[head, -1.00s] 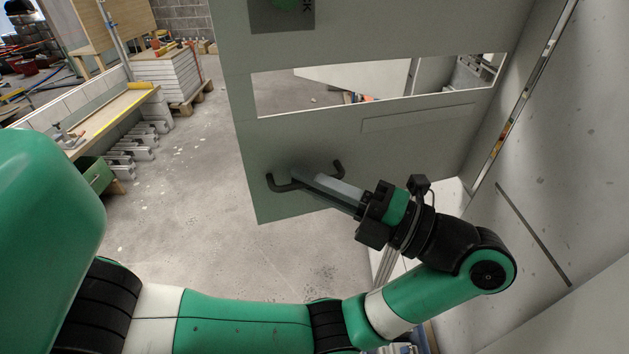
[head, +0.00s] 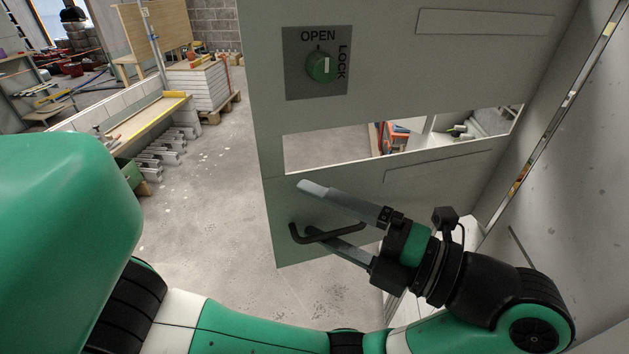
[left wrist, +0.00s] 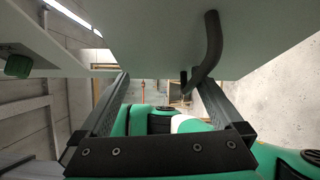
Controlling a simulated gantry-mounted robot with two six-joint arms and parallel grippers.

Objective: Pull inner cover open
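The inner cover (head: 350,215) is a pale grey panel standing swung out at an angle, with a slot-shaped window through it. A black bar handle (head: 335,236) sits near its lower edge. In the left wrist view the handle (left wrist: 210,50) is beside the right-hand finger, and the cover (left wrist: 145,35) fills the top. My right gripper is not in view.
A pale speckled wall (head: 580,150) stands close on the right. To the left, the concrete floor (head: 205,215) is clear beside a low workbench (head: 140,125) and a pallet stack (head: 200,88).

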